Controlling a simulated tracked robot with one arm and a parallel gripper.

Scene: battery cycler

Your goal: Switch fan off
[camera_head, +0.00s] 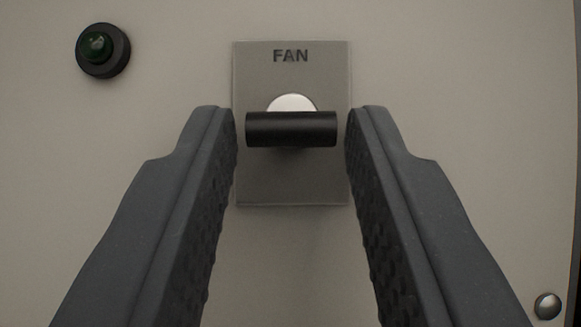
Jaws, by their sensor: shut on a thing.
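The fan switch is a black horizontal bar handle (291,129) on a round pale hub (291,103). It is mounted on a grey plate (291,185) marked "FAN", in the upper middle of the head camera view. My gripper (291,135) has one dark finger at each end of the bar, left and right. It is shut on the bar handle across its length. The bar lies level, and the lower part of the hub is hidden behind it.
A dark green indicator lamp (97,44) in a black ring sits at the upper left of the beige panel (450,90). A round metal screw head (547,306) is at the lower right. The panel's right edge shows at the far right.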

